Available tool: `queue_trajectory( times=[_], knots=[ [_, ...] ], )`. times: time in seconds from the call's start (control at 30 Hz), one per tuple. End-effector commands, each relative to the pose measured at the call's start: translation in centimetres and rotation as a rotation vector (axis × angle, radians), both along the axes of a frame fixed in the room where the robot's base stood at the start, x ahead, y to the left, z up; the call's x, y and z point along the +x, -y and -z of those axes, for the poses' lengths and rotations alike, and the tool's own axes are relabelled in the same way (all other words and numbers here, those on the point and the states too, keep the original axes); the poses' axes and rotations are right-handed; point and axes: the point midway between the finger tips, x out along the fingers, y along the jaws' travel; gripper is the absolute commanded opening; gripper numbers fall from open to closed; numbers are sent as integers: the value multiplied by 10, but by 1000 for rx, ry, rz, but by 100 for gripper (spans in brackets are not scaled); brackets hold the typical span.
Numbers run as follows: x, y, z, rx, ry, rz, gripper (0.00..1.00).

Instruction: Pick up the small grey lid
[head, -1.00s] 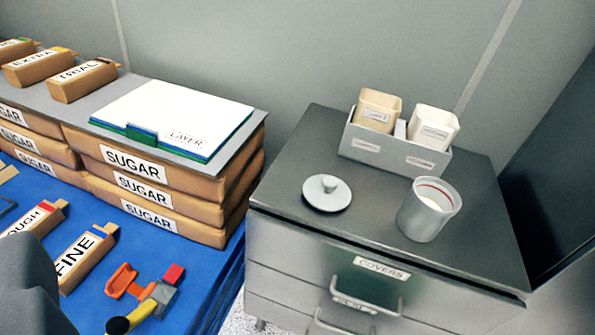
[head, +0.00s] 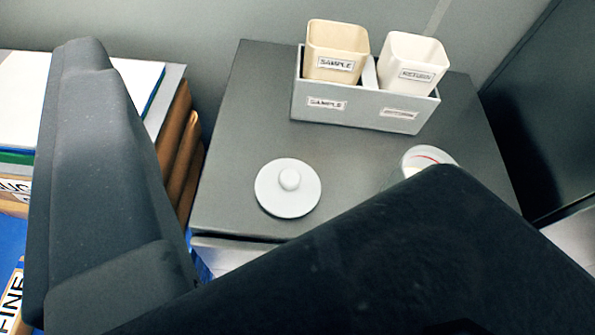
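The small grey lid (head: 289,187) is a round pale disc with a knob on top. It lies flat on the dark top of the cabinet (head: 240,120), near its front left. Large dark parts of my own arm or gripper fill the left and the lower right of the view. They stand apart, with the lid visible in the gap beyond them. No fingertips can be made out clearly, and nothing is seen held.
A grey two-part holder (head: 340,108) stands behind the lid with a beige sample cup (head: 336,52) and a white cup (head: 411,66). The cabinet top around the lid is clear.

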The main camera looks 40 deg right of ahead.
Motion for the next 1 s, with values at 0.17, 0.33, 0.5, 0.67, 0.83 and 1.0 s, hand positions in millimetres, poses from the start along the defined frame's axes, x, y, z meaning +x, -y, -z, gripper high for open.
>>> queue_trajectory(
  times=[0.17, 0.33, 0.5, 0.67, 0.83, 1.0],
  knots=[
    [0, 0, 0, 0, 0, 0, 48],
    [12, 3, -2, -48, -36, -13, 54],
    [47, 27, 3, -210, -163, -74, 54],
    [83, 43, 20, -405, -317, -173, 54],
    [113, 63, 41, -598, -470, -311, 54],
    [132, 84, 66, -769, -613, -482, 54]
  ],
)
